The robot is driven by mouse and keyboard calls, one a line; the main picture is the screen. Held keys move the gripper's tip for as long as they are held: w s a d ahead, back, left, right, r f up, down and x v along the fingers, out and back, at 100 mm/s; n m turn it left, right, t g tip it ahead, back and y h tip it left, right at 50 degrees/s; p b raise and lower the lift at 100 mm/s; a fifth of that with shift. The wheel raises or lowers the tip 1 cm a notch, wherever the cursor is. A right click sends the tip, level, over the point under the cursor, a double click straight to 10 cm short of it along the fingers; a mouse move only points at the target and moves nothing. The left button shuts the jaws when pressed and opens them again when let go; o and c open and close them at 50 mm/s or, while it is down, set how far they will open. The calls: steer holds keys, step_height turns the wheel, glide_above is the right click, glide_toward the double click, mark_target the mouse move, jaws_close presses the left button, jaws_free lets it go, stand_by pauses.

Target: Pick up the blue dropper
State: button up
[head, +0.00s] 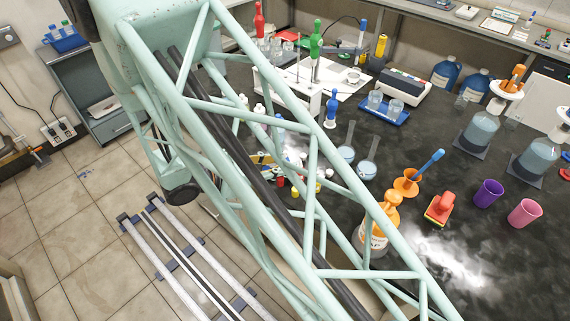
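A blue dropper-like piece (331,108) with a rounded bulb stands about upright at the front right side of a white rack on the dark bench; its lower end is hard to make out. Similar red (258,20) and green (315,38) pieces stand farther back. A blue stick (431,162) leans in an orange funnel-like vessel to the right; I cannot tell what it is. My pale green truss arm crosses the picture and hides part of the bench. My gripper is not in view.
A blue tray (377,116) with glass beakers stands right of the blue dropper. Two flasks (346,153) stand below it. An orange-capped bottle (375,235), a purple cup (488,194) and a pink cup (524,213) stand nearer.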

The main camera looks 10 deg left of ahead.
steer(key=shift+w+d+f, duration=0.15)
steer(key=shift+w+d, duration=0.05)
steer(key=shift+w, duration=0.05)
steer(key=shift+c, duration=0.5)
steer(key=shift+c, duration=1)
steer(key=shift+r+p, duration=0.8)
steer(key=shift+r, duration=4.25)
